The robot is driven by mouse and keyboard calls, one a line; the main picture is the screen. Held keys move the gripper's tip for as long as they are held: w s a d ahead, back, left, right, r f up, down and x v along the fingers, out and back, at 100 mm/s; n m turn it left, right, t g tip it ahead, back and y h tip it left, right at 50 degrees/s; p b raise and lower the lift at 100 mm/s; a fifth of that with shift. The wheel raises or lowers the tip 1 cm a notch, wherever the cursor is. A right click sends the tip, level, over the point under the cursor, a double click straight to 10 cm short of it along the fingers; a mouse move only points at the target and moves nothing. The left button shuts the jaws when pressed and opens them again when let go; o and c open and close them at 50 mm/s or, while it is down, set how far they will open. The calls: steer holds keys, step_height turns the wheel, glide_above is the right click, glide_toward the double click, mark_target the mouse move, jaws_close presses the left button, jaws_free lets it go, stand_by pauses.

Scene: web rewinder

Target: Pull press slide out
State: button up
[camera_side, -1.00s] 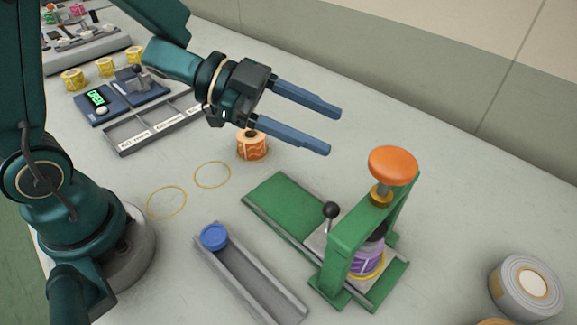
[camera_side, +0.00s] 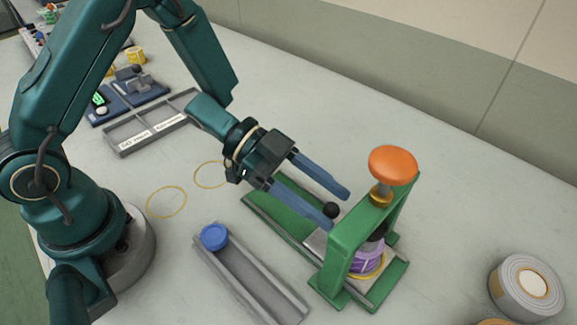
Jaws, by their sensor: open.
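The green press (camera_side: 345,245) stands right of centre with an orange knob (camera_side: 392,165) on top. Its slide is a grey plate (camera_side: 316,243) with a black ball handle (camera_side: 331,210), and it sits in under the press frame. A purple roll (camera_side: 368,256) rests on the slide under the press, partly hidden by the frame. My gripper (camera_side: 340,203) is open, with its two blue fingers pointing right and down at the black ball handle. The ball shows by the fingertips; I cannot tell whether they touch it. The green rail (camera_side: 272,212) left of the slide is bare and partly covered by my gripper.
A grey trough (camera_side: 255,283) with a blue cap (camera_side: 214,237) lies in front. Two yellow rings (camera_side: 167,202) are marked on the table. A labelled grey tray (camera_side: 150,125) is behind at left. A grey tape roll (camera_side: 526,286) lies at the right.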

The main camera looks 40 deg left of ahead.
jaws_close()
stand_by(1.4)
